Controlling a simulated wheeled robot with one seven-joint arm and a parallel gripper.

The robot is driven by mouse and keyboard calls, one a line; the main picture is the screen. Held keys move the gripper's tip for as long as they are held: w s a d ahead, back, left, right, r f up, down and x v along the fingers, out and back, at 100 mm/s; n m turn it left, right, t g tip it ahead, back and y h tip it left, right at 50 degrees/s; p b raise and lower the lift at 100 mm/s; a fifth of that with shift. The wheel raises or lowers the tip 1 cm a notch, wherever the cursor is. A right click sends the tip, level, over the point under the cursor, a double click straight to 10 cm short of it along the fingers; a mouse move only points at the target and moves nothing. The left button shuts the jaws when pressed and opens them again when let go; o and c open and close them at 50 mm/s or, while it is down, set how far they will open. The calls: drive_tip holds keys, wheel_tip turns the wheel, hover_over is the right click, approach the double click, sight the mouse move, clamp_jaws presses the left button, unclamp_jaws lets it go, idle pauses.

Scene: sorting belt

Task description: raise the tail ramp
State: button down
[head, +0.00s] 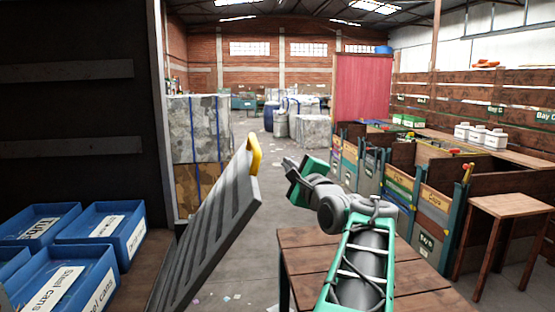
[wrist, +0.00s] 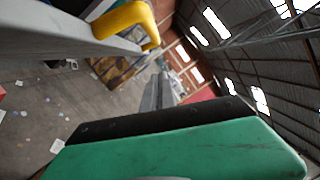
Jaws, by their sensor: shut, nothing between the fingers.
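The tail ramp (head: 208,235) is a grey ribbed panel, steeply tilted, rising from the lower middle toward the upper right in the head view. A yellow handle (head: 254,154) is fixed at its top end. My gripper (head: 289,170) is shut and empty, a little to the right of the handle and apart from it. In the wrist view, the yellow handle (wrist: 128,22) and the grey ramp edge (wrist: 50,38) are at the upper left. My gripper's fingers (wrist: 158,88) point past them, touching neither. The ramp's lower end is out of frame.
Blue bins (head: 103,232) labelled for cans stand at the left. A wooden table (head: 305,248) is under my arm. Wooden sorting bays (head: 435,205) and a small stool (head: 510,206) are at the right. Wrapped bales (head: 200,128) stand behind the ramp. The middle aisle floor is mostly clear.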

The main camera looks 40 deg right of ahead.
drive_tip(key=w+r+p, duration=0.2)
drive_tip(key=w+p, duration=0.1)
drive_tip(key=w, duration=0.6)
drive_tip(key=shift+w+r+p, duration=0.15)
drive_tip(key=shift+p, duration=0.2)
drive_tip(key=shift+w+a+r, duration=0.1)
